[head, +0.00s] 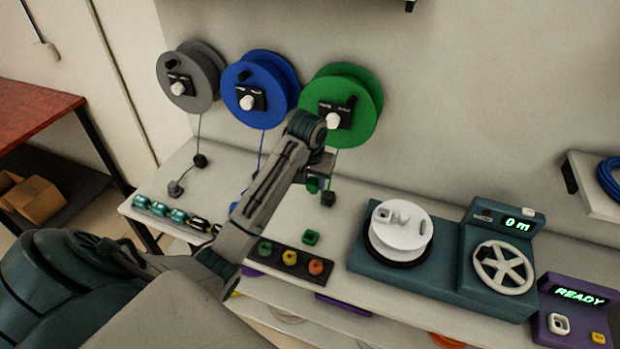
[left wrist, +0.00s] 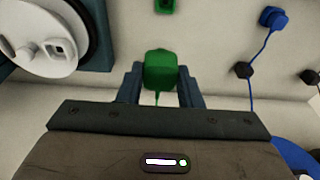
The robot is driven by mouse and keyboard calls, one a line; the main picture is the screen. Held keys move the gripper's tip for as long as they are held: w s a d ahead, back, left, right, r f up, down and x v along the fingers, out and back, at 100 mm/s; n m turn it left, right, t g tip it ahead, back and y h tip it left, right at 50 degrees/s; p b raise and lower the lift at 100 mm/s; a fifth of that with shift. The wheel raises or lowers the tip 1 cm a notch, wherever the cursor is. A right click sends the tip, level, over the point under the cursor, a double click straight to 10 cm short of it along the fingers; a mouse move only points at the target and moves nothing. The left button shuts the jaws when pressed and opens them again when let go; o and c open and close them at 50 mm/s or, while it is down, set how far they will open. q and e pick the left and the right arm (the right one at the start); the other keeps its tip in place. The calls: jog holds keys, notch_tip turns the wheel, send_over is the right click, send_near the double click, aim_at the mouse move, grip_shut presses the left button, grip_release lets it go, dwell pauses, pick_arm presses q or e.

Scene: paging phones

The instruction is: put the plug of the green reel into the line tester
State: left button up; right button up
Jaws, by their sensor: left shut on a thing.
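The green reel (head: 345,95) hangs on the wall, right of the blue and grey reels, with its cord running down. My left gripper (head: 317,174) is just below it, above the bench. In the left wrist view, my left gripper (left wrist: 160,88) is shut on the green plug (left wrist: 160,68), with a green cord trailing toward the palm. The plug (head: 313,186) shows small in the head view, partly covered by the gripper. The line tester is probably the purple box (head: 548,302) at the far right, showing "READY" and a white-framed socket (head: 558,324). My right gripper is not in view.
A teal machine (head: 460,262) with a white disc (head: 400,232), handwheel and "0 m" display stands between gripper and purple box. A small green piece (head: 310,238) and a dark block with coloured buttons (head: 290,258) lie in front. The blue plug (left wrist: 273,17) rests on the bench.

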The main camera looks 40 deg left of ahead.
pick_arm(q)
jog(key=w+d, duration=0.3)
jog(key=d, duration=1.8)
jog(key=shift+w, duration=0.2)
